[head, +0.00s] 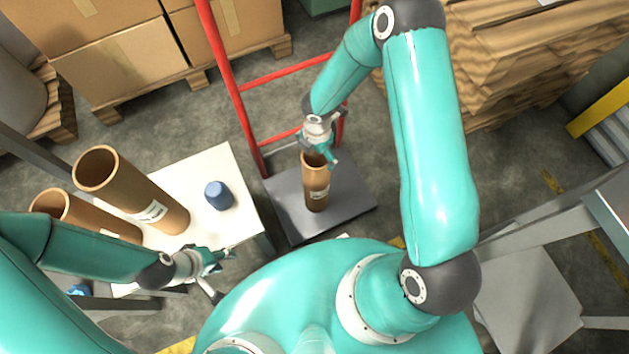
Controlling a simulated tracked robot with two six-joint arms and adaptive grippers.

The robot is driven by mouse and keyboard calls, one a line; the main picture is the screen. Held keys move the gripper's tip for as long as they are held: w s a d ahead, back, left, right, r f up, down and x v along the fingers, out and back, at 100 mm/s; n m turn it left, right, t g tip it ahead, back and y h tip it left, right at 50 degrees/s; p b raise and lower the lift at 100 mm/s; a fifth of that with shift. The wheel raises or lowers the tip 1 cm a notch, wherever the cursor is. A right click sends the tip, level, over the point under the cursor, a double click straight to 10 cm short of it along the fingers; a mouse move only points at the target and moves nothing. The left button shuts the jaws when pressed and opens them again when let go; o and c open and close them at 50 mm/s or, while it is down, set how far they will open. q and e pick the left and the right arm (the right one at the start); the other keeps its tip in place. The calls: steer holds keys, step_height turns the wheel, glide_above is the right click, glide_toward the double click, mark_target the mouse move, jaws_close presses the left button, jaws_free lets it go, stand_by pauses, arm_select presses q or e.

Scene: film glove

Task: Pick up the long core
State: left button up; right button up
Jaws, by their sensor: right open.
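Which is the longest is hard to judge from above. My left gripper (218,277) is open and empty near the table's front edge.
A small blue cylinder (218,195) stands on the white table (215,165). The red hand truck frame (236,95) rises behind its plate (353,190). Cardboard boxes (105,70) on pallets and stacked brown sheets (520,60) fill the back. Grey floor is clear between.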

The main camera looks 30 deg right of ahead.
step_height(320, 180, down, 2)
steer(key=shift+f, duration=0.1)
steer(key=c, duration=1.5)
steer(key=shift+o, duration=0.2)
